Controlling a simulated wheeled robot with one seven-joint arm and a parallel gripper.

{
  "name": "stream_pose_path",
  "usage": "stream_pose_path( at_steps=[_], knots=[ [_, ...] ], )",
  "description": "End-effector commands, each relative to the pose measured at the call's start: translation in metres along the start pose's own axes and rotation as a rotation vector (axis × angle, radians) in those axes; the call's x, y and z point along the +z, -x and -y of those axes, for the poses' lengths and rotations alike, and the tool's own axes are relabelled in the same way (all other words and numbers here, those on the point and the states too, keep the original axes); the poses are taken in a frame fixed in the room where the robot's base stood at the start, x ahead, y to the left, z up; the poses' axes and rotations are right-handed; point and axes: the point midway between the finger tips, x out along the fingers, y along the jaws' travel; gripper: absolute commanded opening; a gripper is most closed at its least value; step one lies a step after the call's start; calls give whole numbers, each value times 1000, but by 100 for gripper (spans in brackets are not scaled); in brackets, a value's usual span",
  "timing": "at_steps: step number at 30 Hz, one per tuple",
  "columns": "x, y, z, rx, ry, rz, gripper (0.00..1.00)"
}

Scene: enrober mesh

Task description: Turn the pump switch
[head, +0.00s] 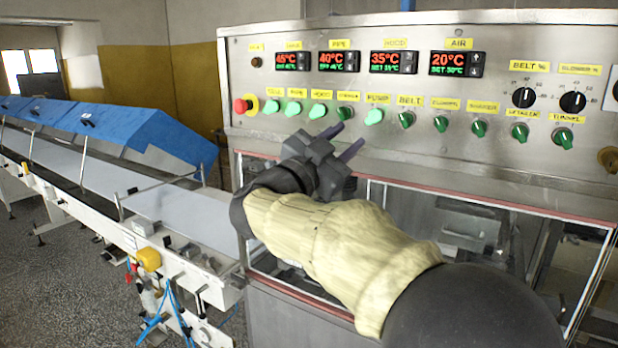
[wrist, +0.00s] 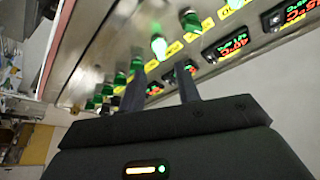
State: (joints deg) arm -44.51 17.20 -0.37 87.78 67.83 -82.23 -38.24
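The pump switch (head: 374,116) is a lit pale-green knob below the yellow PUMP label on the steel control panel. In the wrist view, the lit knob (wrist: 158,47) that appears to be this switch lies just beyond the fingertips, roughly between them in the picture. My gripper (head: 341,140) is in front of the panel, below and left of the pump switch in the head view. Its two dark fingers stand apart with nothing between them, also in the wrist view (wrist: 160,72). No contact with the switch shows.
A dark-green knob (head: 344,113) sits left of the pump switch and the belt knob (head: 407,119) right of it. A red emergency stop (head: 241,106) is at the panel's left end. Temperature displays (head: 394,62) are above. A conveyor (head: 170,208) with blue covers stands left.

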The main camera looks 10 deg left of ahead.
Motion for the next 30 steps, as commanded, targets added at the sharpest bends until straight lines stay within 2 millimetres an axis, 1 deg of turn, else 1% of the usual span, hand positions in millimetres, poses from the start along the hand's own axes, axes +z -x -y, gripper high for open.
stream_pose_path(
  at_steps=[1,9,12,15,21,27,30],
  knots=[
    [2,12,-1,-2,-2,1,33],
    [2,66,-1,-2,-2,2,33],
    [2,82,-1,-1,-1,1,33],
    [1,93,0,-1,-1,1,33],
    [0,98,0,0,-1,0,33],
    [0,98,0,0,0,0,33],
    [2,93,0,-18,3,2,33]
  ],
)
